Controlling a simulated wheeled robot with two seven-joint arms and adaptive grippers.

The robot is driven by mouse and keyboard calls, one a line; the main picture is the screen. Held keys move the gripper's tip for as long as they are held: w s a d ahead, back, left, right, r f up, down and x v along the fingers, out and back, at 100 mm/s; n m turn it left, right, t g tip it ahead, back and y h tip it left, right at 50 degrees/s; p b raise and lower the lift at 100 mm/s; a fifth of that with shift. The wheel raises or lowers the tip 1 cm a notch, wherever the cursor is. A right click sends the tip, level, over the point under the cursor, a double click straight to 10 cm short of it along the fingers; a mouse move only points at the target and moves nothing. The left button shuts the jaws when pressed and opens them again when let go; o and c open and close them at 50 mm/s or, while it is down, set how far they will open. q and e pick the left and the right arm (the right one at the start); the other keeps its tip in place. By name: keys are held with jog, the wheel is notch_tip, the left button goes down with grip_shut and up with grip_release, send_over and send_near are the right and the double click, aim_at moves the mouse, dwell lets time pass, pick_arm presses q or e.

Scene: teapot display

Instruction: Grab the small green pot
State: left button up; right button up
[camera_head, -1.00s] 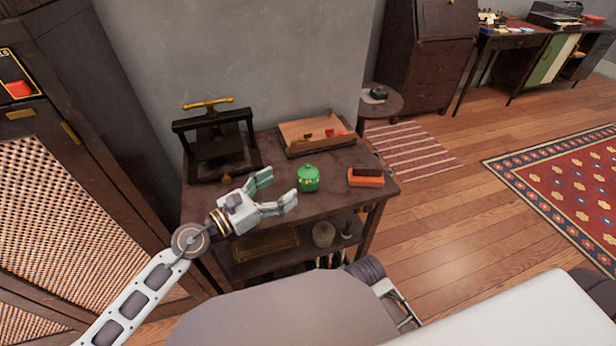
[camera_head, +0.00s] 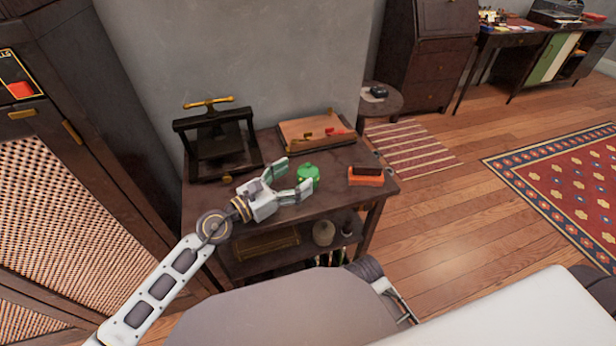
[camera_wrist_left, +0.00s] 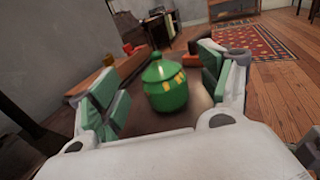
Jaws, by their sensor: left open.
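The small green pot (camera_head: 309,174), with a knobbed lid and yellow marks, stands upright on the dark wooden table (camera_head: 215,206). My left gripper (camera_head: 292,177) is open, just to the left of the pot, with its fingers pointing at it. In the left wrist view the pot (camera_wrist_left: 165,84) shows between the two spread fingers, with a gap on each side. In the head view the near finger hides a lower part of the pot. My right gripper is not in view.
A black press (camera_head: 214,140) stands at the table's back left. A wooden tray (camera_head: 312,131) with red items lies behind the pot. An orange block with a dark top (camera_head: 366,176) lies to the right. A lower shelf holds a vase (camera_head: 323,233).

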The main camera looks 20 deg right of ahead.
aim_at(306, 167)
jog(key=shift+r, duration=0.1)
pick_arm(q)
jog(key=shift+w+d+r, duration=0.15)
jog(key=shift+w+d, duration=0.05)
jog(key=shift+d, duration=0.2)
jog(key=shift+w+d+r, duration=0.15)
jog(key=shift+d, duration=0.2)
jog(key=shift+x, duration=1.35)
jog(key=shift+w+d+r, duration=0.1)
jog(key=shift+w+d, duration=0.15)
jog(key=shift+d, duration=0.05)
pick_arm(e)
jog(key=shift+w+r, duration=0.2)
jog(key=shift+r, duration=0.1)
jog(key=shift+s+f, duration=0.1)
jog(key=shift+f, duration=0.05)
